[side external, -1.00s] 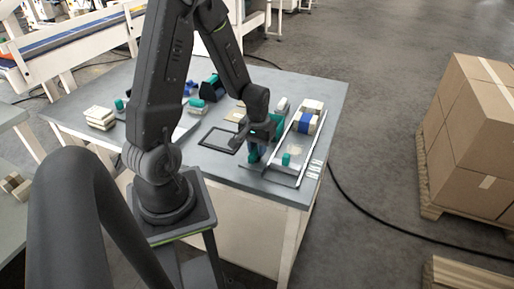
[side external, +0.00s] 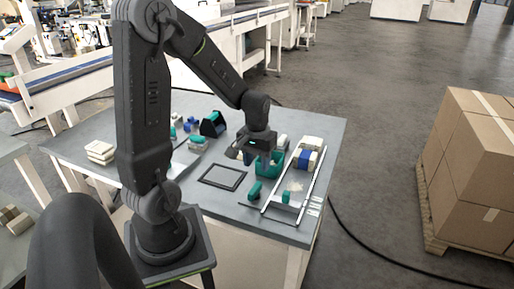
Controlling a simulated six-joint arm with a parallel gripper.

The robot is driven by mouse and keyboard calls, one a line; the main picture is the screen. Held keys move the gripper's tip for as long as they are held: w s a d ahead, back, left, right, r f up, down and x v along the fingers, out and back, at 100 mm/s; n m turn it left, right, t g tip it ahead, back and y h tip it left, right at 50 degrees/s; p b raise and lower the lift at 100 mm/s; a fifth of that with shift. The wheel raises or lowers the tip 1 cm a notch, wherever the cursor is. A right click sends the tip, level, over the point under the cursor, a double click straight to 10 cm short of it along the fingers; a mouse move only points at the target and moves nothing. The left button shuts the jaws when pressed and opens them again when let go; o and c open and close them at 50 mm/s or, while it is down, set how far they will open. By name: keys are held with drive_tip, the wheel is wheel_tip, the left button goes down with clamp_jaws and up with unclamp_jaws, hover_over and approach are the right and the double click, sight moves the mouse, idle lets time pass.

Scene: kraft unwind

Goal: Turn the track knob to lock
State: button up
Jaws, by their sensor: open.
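A long pale track (side external: 314,190) with side rails lies along the right of the grey table. A small teal block or knob (side external: 286,197) sits at its near end. A teal handle-like knob (side external: 254,190) stands just left of the track's near end. I cannot tell which teal piece is the track knob, or read its lock position. My gripper (side external: 247,155) is open above the table, farther back than both teal pieces and apart from them. Its fingertips are small and partly hidden by its body.
Cream blocks with a blue band (side external: 306,157) sit on the track's far end. A dark square frame (side external: 223,176) lies left of the track. White blocks (side external: 100,151) are at the table's left.

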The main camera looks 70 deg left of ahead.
wheel_tip(320, 180, up, 5)
idle(0.4)
drive_tip(key=s+d+r+m+t, duration=0.2)
drive_tip(key=s+d+r+m, duration=0.1)
drive_tip(key=d, duration=0.5)
drive_tip(key=s+d+r+m+t, duration=0.3)
drive_tip(key=s+d+r+m, duration=0.1)
drive_tip(key=d+r, duration=0.3)
drive_tip(key=d+m, duration=0.1)
drive_tip(key=d, duration=0.1)
drive_tip(key=shift+d+t, duration=0.3)
